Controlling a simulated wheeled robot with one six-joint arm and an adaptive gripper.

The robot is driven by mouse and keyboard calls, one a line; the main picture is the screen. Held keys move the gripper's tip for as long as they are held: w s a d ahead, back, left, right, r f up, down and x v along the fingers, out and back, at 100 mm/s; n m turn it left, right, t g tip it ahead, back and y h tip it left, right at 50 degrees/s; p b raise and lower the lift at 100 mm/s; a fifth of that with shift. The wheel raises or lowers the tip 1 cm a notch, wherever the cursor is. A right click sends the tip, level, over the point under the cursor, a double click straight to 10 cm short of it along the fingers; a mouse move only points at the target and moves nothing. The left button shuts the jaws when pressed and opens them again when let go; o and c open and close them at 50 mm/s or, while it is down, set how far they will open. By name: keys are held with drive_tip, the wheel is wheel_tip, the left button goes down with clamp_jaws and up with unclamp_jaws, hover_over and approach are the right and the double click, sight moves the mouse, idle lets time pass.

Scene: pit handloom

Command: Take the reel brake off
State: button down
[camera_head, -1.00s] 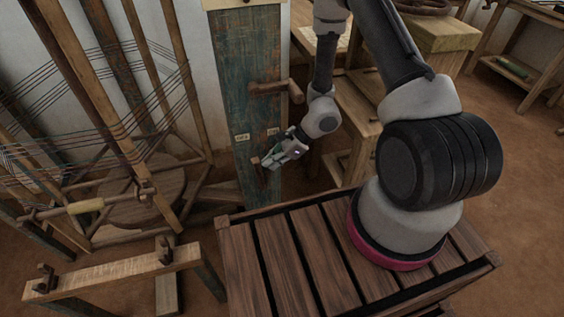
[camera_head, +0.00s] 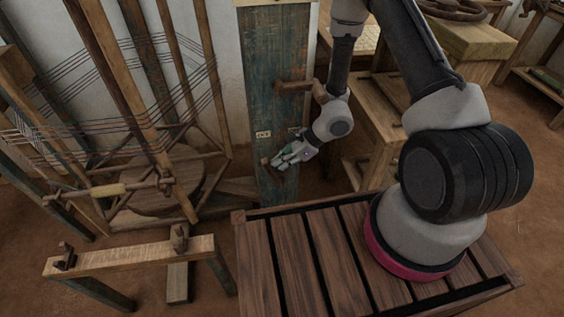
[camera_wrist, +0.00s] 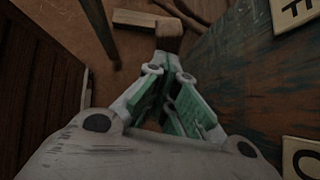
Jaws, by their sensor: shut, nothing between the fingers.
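The weathered blue-green wooden post (camera_head: 262,70) stands upright in the middle of the head view. A small wooden lever end (camera_head: 265,162) projects low on it, below two small pale labels (camera_head: 263,133); its wooden end block also shows ahead of my fingertips in the wrist view (camera_wrist: 169,34). My gripper (camera_head: 275,163) is shut and empty at the lever's right side, close to it; I cannot tell whether they touch. In the wrist view the label parts show an "F" (camera_wrist: 297,12) and a round letter (camera_wrist: 303,158). The lever's pivot is hidden.
A wooden crank-like handle (camera_head: 293,87) sticks out higher on the post, near my arm. The threaded reel frame (camera_head: 133,90) stands at left, with a low trestle (camera_head: 125,258) in front. A wooden bench (camera_head: 368,125) is behind my arm.

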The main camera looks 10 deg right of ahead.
drive_tip(key=a+r+v, duration=0.1)
drive_tip(key=v, duration=0.8)
drive_tip(key=shift+r, duration=0.45)
drive_tip(key=shift+s, duration=0.1)
drive_tip(key=s+d+r+n+g, duration=0.4)
drive_tip(key=s+d+r+n, duration=0.1)
drive_tip(key=s+r+n, duration=0.4)
drive_tip(key=s+d+r+n+t+h, duration=0.3)
drive_tip(key=d+r, duration=0.4)
drive_tip(key=r, duration=0.6)
drive_tip(key=s+d+r+n+t+h, duration=0.4)
drive_tip(key=s+d+r+n+h, duration=0.1)
drive_tip(key=r, duration=0.9)
drive_tip(key=s+d+n, duration=0.1)
drive_tip(key=d+n, duration=0.1)
drive_tip(key=d, duration=0.1)
drive_tip(key=shift+d+n, duration=0.2)
drive_tip(key=shift+n, duration=0.1)
